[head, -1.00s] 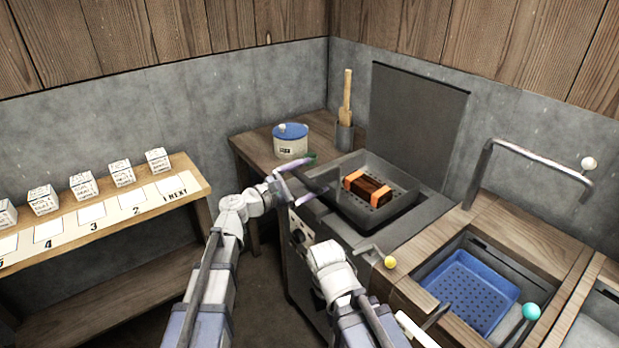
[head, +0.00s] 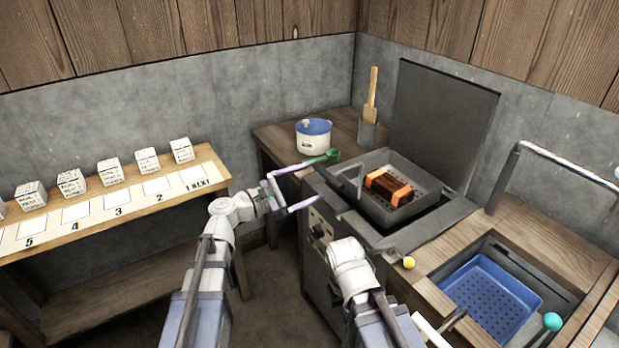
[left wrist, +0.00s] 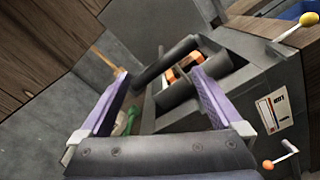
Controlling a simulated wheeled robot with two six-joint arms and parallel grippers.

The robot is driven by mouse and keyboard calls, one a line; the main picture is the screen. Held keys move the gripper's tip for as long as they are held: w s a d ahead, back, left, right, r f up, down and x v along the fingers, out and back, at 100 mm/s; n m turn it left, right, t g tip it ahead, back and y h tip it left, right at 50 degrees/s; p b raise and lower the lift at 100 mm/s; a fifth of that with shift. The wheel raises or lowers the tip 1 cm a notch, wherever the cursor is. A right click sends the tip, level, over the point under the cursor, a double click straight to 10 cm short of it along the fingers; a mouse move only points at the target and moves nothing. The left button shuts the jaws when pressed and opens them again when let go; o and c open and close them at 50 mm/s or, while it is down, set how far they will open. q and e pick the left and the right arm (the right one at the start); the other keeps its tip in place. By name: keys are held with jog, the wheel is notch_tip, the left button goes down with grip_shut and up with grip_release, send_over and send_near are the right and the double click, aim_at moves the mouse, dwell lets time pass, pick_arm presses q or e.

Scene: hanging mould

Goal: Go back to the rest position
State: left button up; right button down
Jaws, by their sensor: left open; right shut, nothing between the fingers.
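My left gripper (head: 315,181) has purple fingers spread apart. It is empty, left of the stove-like unit (head: 330,262). In the left wrist view its two fingers (left wrist: 160,84) frame the grey handle side of the dark tray, with nothing clearly between them. My right arm is bent low in the middle of the head view, with its white joint (head: 350,275) showing. Its fingers are hard to make out near the lower edge; that gripper is shut and empty. A brown block with orange ends (head: 388,186) lies in the dark perforated tray (head: 432,205) on the unit.
A green-ended part (head: 320,157) is close beyond my left fingers. A blue perforated basin (head: 490,290) is at right. A wooden shelf (head: 110,215) with several white boxes is at left. Floor shows between shelf and unit.

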pick_arm(q)
jog(key=s+d+f+m+g+y, duration=0.1)
jog(key=s+f+m+g+y, duration=0.5)
jog(key=f+m, duration=0.5)
jog(key=s+a+f+m+g+y, duration=0.4)
jog(key=s+a+f+m+y, duration=0.35)
jog(key=s+a+f, duration=0.3)
jog(key=s+d+r+m+y+p, duration=0.2)
jog(key=s+d+r+p, duration=0.4)
jog(key=d+r+p, duration=0.3)
notch_tip(320, 180, up, 3)
jog(key=m+p, duration=0.1)
jog(key=p, duration=0.2)
jog(key=shift+s+f+m+g, duration=0.2)
jog(key=shift+m+g, duration=0.15)
jog(key=shift+g, duration=0.05)
